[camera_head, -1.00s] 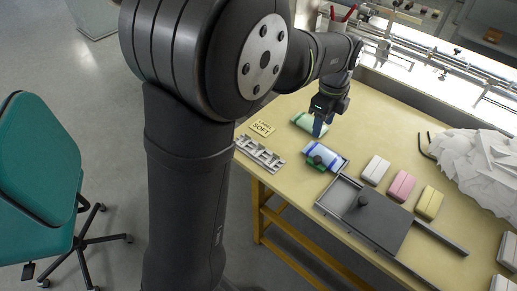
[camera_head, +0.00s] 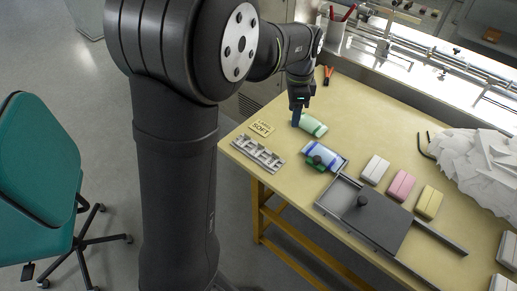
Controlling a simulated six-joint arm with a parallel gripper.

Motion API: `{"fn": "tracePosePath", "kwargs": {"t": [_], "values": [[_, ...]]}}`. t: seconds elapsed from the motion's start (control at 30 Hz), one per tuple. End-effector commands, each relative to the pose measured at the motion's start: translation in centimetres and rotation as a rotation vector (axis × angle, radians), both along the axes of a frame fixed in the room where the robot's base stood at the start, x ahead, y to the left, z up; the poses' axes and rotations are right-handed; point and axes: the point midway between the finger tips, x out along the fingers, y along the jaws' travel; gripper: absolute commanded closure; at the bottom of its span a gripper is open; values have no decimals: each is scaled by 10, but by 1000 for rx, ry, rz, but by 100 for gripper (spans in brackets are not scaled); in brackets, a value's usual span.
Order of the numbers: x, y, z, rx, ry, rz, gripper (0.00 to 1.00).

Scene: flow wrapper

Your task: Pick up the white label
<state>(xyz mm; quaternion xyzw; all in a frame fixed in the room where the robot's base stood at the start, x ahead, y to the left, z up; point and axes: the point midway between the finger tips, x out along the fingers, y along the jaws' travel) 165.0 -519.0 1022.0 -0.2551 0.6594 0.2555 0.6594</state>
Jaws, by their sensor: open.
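A small pale card (camera_head: 262,128) with dark lettering, ending in "SOFT", lies flat on the table left of my gripper. It looks cream rather than white, and I cannot tell whether it is the white label. My gripper (camera_head: 296,121) points down beside the left end of a green and white wrapped pack (camera_head: 314,126), to the right of the card. Its blue fingertips are small and close to the table; I see nothing held. Whether they touch the pack is unclear.
A grey metal rack (camera_head: 257,153) stands at the table's left edge. A blue and white pack (camera_head: 318,150) sits by a dark sliding tray (camera_head: 370,216). White, pink and yellow packs (camera_head: 374,169) lie to the right. Red-handled pliers (camera_head: 328,75) lie behind.

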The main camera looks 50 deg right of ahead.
Motion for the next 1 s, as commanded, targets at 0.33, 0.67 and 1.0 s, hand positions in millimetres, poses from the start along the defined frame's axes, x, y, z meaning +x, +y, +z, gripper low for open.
{"fn": "tracePosePath", "kwargs": {"t": [0.33, 0.67, 1.0], "values": [[85, 24, -4, -1, 0, 728, 49], [95, 29, -36, 4, -1, 836, 49], [94, 29, -107, 4, 0, 833, 49]]}}
